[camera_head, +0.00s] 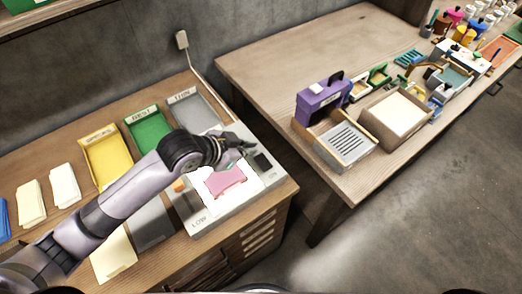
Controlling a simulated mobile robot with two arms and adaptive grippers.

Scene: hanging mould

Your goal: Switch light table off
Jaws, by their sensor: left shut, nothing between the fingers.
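The light table (205,213) stands on the wooden bench at the middle of the head view. Its top panel looks bright white, and a pink sheet-like piece (225,180) lies on it. A dark block (262,161) sits at its right rear corner, and a small orange part (179,185) shows at its left. The word LOW is printed near its front left corner. My left arm reaches across from the lower left. My left gripper (241,146) is shut and empty over the rear of the light table, close to the dark block. I cannot tell whether they touch. My right gripper is out of view.
Yellow (97,145), green (140,115) and grey trays (190,92) line the bench behind my arm. Pale paper stacks (64,184) lie left. A second table (250,62) across a floor gap holds a purple box (322,98), a wooden box (398,112) and several small items.

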